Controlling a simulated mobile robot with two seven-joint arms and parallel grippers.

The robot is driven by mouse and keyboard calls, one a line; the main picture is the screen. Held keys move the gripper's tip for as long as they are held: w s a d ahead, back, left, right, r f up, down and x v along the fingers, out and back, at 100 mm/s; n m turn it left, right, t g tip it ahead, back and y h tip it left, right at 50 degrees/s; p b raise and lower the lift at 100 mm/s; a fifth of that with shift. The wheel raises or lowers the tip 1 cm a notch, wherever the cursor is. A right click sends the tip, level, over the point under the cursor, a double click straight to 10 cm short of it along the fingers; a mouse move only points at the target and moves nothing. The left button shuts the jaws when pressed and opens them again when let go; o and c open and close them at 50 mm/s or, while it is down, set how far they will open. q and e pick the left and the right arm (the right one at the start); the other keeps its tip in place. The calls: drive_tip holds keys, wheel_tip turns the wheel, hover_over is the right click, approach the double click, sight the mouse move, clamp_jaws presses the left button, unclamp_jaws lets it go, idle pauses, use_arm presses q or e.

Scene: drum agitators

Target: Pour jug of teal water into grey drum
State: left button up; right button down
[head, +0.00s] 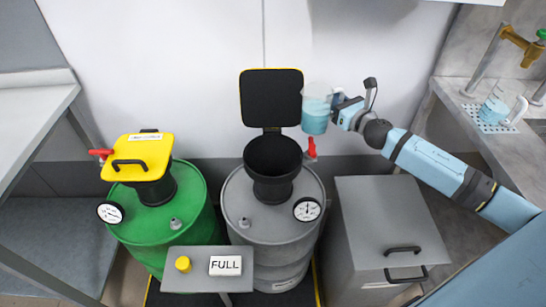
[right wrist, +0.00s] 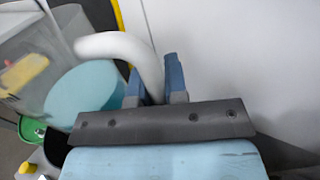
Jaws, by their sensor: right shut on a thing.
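A clear jug of teal water (head: 315,115) is held up at the back right of the grey drum, roughly upright in the head view. My right gripper (head: 340,105) is shut on its white handle, which also shows between the fingers in the right wrist view (right wrist: 150,62). The grey drum (head: 270,225) stands in the middle with a black funnel (head: 273,160) on top. The funnel's black lid (head: 270,97) is open and upright behind it. The jug is above and to the right of the funnel mouth. My left gripper is not in view.
A green drum (head: 180,215) with a closed yellow lid (head: 140,152) stands left. A small stand with a yellow button (head: 183,264) and FULL sign (head: 225,265) is in front. A grey cabinet (head: 390,225) stands right. Another jug (head: 500,103) sits under a brass tap (head: 522,45).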

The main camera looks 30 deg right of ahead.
drive_tip(key=d, duration=0.2)
drive_tip(key=shift+w+d+f, duration=0.2)
drive_tip(key=shift+d+f, duration=0.15)
drive_tip(key=shift+d, duration=0.05)
drive_tip(key=shift+r, duration=0.1)
